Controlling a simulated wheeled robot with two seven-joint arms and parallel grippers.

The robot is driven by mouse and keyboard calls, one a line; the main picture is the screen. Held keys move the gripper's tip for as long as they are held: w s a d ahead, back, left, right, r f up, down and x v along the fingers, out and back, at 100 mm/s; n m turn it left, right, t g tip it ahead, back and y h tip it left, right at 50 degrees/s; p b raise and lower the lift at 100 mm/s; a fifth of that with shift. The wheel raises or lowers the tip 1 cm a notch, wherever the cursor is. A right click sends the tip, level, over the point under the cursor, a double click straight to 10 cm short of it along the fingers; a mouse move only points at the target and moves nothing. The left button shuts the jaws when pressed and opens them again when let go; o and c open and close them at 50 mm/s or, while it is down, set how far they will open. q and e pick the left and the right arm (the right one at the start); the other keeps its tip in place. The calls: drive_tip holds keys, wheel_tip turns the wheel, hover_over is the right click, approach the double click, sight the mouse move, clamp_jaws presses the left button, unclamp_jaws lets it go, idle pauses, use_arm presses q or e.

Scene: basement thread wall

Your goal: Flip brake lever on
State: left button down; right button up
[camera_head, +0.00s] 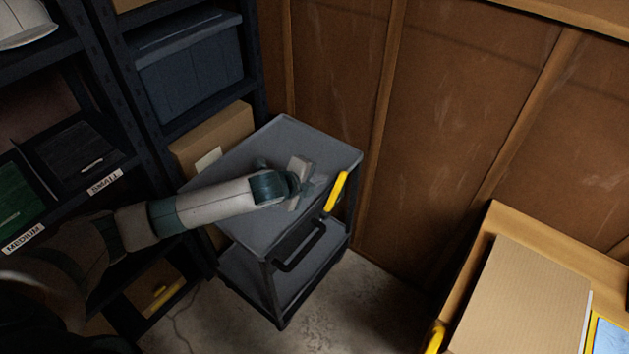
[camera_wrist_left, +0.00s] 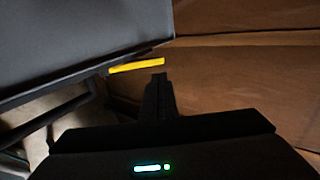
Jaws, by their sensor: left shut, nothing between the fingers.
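The brake lever (camera_head: 336,192) is a yellow bar at the right edge of a grey cart (camera_head: 285,130), standing up at a slant in the head view. In the left wrist view the yellow lever (camera_wrist_left: 137,66) lies nearly level along the edge of the cart top (camera_wrist_left: 60,40). My left gripper (camera_head: 317,187) is over the cart top, just left of the lever in the head view. Its closed fingers (camera_wrist_left: 158,84) are empty and appear close to the lever's right end in the wrist view. I cannot tell whether they touch it. My right gripper is not in view.
A black push handle (camera_head: 300,248) is on the cart's near side. Shelving with a blue-grey bin (camera_head: 190,65) and a cardboard box (camera_head: 212,138) stands left. A wooden wall (camera_head: 450,110) is behind. A bench with a brown board (camera_head: 525,300) is at right; concrete floor (camera_head: 370,300) between is clear.

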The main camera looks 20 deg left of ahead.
use_arm(q)
drive_tip(key=shift+v, duration=1.3)
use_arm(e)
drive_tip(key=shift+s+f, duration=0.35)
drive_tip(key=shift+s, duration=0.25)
use_arm(q)
drive_tip(key=shift+r, duration=0.15)
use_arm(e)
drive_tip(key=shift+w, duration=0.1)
